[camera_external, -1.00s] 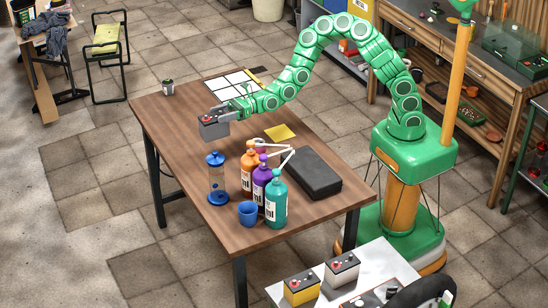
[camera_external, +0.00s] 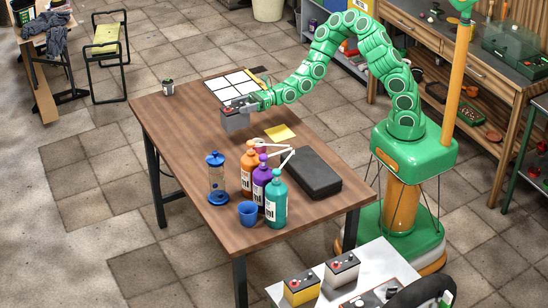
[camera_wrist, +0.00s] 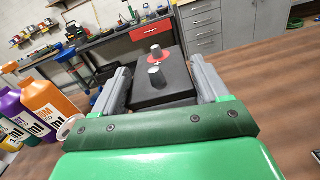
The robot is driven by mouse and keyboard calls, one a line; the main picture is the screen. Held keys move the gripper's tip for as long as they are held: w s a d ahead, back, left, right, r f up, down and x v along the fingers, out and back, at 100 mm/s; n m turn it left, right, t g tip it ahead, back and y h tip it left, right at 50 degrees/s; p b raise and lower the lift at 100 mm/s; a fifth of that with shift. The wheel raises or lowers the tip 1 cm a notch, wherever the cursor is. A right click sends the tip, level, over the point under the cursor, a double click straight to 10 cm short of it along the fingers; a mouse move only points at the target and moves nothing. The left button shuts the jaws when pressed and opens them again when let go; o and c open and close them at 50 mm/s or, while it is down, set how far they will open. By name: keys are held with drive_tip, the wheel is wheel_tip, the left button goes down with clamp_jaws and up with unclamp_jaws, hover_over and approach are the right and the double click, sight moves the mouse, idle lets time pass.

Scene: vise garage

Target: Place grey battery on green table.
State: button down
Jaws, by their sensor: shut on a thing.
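The grey battery (camera_external: 236,121) has a dark top with terminals. My gripper (camera_external: 240,107) is shut on it and holds it over the wooden table, near the white grid sheet. In the wrist view the battery (camera_wrist: 162,85) sits between the two grey fingers of my gripper (camera_wrist: 163,88), with a red ring around one terminal. Whether its underside touches the table is hard to tell. I cannot make out a green table for certain; a narrow green-framed table edge (camera_external: 511,180) shows at the right edge.
The wooden table (camera_external: 180,130) carries orange, purple and teal bottles (camera_external: 276,203), a blue cup (camera_external: 248,213), a clear blue-lidded container (camera_external: 217,180), a black case (camera_external: 314,172) and a yellow note (camera_external: 280,133). A white table (camera_external: 376,258) in front holds yellow and white batteries.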

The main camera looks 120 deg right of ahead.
sight(244, 121)
drive_tip(key=shift+s+d+f, duration=0.1)
drive_tip(key=shift+s, duration=0.25)
drive_tip(key=shift+f, duration=3.85)
drive_tip(key=shift+f, duration=0.1)
unclamp_jaws()
